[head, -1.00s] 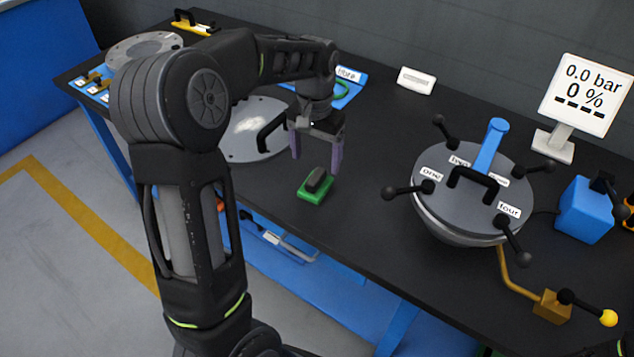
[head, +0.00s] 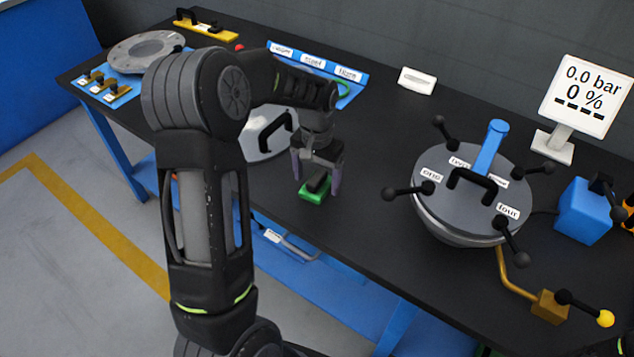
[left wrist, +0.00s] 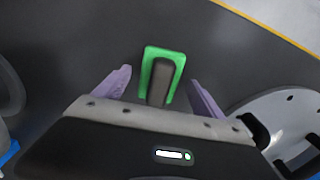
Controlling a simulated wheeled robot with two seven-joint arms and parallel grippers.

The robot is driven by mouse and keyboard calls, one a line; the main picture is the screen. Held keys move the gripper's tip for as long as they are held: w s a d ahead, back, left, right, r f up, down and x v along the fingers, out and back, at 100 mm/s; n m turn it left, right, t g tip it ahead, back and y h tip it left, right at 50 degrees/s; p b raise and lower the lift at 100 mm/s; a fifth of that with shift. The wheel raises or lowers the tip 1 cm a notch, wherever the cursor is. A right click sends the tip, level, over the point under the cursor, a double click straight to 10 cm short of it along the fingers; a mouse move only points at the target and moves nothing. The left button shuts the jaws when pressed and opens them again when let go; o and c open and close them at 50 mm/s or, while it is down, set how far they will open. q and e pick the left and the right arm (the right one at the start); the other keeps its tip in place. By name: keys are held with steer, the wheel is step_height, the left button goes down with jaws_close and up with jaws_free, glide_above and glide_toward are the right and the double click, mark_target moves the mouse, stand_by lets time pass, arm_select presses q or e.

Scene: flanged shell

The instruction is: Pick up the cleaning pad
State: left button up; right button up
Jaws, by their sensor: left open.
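The cleaning pad is a green block (head: 313,195) with a dark grip on top, lying on the black table near its front edge. It also shows in the left wrist view (left wrist: 150,56), between the two purple fingers, its near part hidden by the gripper body. My left gripper (head: 316,188) is open and points down over the pad, one finger on each side of it. In the left wrist view my left gripper (left wrist: 162,90) shows a gap between each finger and the pad. My right gripper is not in view.
A round grey plate with a black handle (head: 271,135) lies left of the pad. The lidded vessel (head: 472,195) with several black knobs stands to the right. A blue strip with labels (head: 313,63) and a display (head: 586,95) stand at the back. Bare table surrounds the pad's right side.

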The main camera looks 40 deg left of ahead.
arm_select(q)
steer(key=shift+c, duration=0.2)
stand_by(0.4)
steer(key=c, duration=1.5)
